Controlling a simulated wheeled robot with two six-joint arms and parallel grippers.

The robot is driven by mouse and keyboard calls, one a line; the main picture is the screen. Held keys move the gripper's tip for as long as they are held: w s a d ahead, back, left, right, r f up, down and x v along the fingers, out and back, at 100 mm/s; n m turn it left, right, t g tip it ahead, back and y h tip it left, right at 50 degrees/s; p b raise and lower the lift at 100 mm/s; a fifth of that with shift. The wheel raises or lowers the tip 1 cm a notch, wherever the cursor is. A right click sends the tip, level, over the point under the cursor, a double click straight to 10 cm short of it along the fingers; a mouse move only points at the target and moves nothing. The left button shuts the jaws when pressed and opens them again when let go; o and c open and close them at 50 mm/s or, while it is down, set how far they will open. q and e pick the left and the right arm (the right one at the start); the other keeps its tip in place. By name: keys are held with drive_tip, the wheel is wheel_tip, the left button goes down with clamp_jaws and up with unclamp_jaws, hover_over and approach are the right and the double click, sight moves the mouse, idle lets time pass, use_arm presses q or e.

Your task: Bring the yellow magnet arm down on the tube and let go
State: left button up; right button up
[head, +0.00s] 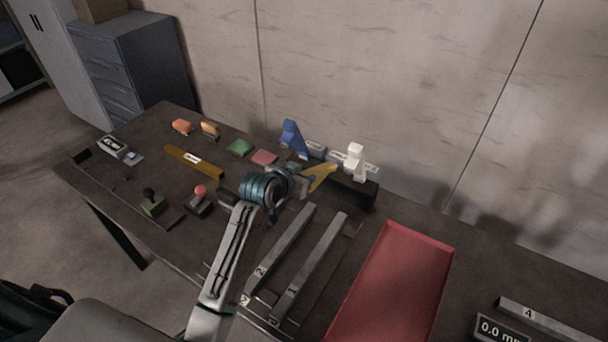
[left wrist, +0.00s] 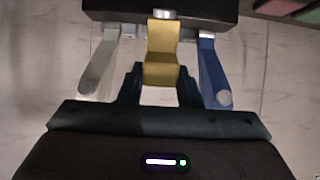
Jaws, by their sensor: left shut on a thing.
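The yellow magnet arm (head: 321,175) is at the back of the table, between a blue arm (head: 293,138) and a white arm (head: 355,160). My left gripper (head: 303,184) is at the yellow arm. In the left wrist view the fingers of my left gripper (left wrist: 161,88) are on both sides of the yellow arm (left wrist: 162,62) and shut on it. The white arm (left wrist: 98,68) and the blue arm (left wrist: 211,72) flank it there. I cannot make out a tube under the yellow arm. My right gripper is not in view.
Two grey numbered bars (head: 311,265) lie in front of the arms. A red tray (head: 392,285) is to their right. A display reading 0,0 (head: 498,328) and a bar marked 4 (head: 545,322) are at lower right. Joysticks (head: 198,198) and a yellow bar (head: 194,162) are at left.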

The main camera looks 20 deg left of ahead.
use_arm(q)
drive_tip(key=o, duration=0.9)
drive_tip(key=shift+s+r, duration=0.1)
drive_tip(key=shift+s, duration=0.15)
drive_tip(key=b+v, duration=0.3)
drive_tip(key=v, duration=0.7)
drive_tip(key=shift+s+r, duration=0.1)
drive_tip(key=shift+s, duration=0.05)
